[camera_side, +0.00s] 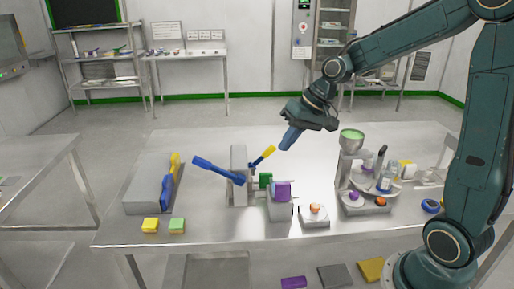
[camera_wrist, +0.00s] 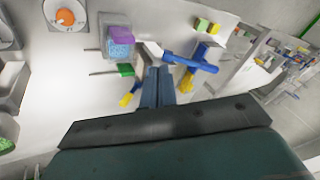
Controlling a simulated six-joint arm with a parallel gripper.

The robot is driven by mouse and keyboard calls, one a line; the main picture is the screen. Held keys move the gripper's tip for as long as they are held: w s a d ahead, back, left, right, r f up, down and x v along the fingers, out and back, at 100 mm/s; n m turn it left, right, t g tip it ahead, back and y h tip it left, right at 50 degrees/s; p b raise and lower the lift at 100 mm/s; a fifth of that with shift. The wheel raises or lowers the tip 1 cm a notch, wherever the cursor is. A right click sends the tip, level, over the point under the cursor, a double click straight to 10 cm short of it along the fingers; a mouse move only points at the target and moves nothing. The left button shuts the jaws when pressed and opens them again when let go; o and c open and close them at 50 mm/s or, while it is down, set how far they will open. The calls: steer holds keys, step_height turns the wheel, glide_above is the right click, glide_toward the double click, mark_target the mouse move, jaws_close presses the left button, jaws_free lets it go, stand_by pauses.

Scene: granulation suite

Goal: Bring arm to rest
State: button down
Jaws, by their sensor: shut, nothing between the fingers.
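My gripper (camera_side: 291,137) is shut and empty. It hangs above the middle of the steel table, near the back edge, with its blue-grey fingers tilted down. In the wrist view the closed fingers (camera_wrist: 158,84) lie side by side at the centre. In the side view a grey upright block (camera_side: 239,165) stands below and left of it, with a blue-handled tool (camera_side: 217,171) and a yellow-ended tool (camera_side: 263,156) sticking out of it. I cannot tell the exact gap between the fingers and the yellow end.
Right of my gripper stands a device with a green-filled bowl (camera_side: 352,136). A purple block (camera_side: 282,190) sits on a grey container at the front. A grey slab (camera_side: 147,184) with blue and yellow tools lies left. The table (camera_side: 205,148) is clear at the back left.

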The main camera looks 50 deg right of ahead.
steer(key=s+a+r+n+h, duration=0.1)
steer(key=s+a+r+n, duration=0.1)
steer(key=s, duration=0.8)
steer(key=s+a+r+n+t+h, duration=0.1)
steer(key=s+a+r+h, duration=0.1)
steer(key=s, duration=0.9)
step_height(320, 180, up, 2)
steer(key=shift+a+n, duration=0.4)
steer(key=shift+a, duration=0.1)
